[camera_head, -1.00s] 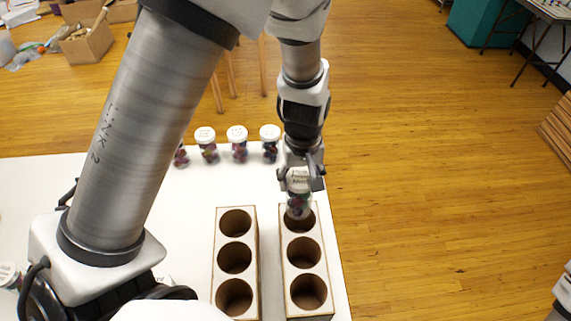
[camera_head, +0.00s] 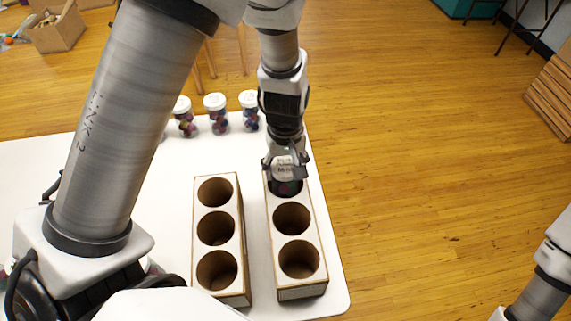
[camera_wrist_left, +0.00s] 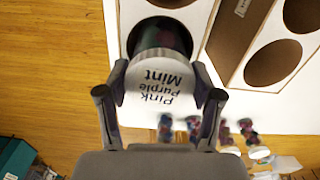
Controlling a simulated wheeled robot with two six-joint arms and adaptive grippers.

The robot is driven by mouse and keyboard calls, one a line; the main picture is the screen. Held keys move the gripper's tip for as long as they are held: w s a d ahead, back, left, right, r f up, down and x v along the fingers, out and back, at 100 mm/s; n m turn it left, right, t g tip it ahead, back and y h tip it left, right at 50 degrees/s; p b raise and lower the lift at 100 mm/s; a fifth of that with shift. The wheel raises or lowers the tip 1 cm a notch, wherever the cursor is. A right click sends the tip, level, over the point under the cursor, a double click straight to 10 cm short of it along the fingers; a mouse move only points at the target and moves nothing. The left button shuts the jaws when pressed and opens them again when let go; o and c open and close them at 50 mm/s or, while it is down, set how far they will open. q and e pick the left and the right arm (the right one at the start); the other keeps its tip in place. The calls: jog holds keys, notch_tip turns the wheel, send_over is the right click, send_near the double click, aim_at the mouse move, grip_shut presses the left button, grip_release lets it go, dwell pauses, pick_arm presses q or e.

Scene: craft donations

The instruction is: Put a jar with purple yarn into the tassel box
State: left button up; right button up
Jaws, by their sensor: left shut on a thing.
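My left gripper (camera_head: 286,160) is shut on a jar (camera_head: 287,187) with a white lid. In the left wrist view the lid (camera_wrist_left: 158,88) reads "Pink Purple Mint". The jar is upright, with its lower part inside or just over the far hole of the right three-hole box (camera_head: 302,291); its bottom is hidden. That box's other two holes are empty. A second three-hole box (camera_head: 243,250) stands to its left, with all three holes empty. I cannot read which box is for tassels. My right gripper is out of view.
Several lidded jars with coloured contents, such as one (camera_head: 216,115) in the middle, stand behind the boxes on the white table (camera_head: 165,180). The table's right edge is close beside the right box. Open wooden floor lies beyond.

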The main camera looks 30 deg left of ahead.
pick_arm(q)
jog(key=shift+s+d+r, duration=0.1)
jog(key=shift+s+d, duration=0.1)
jog(key=o, duration=1.6)
notch_tip(320, 180, up, 12)
jog(key=shift+f, duration=0.1)
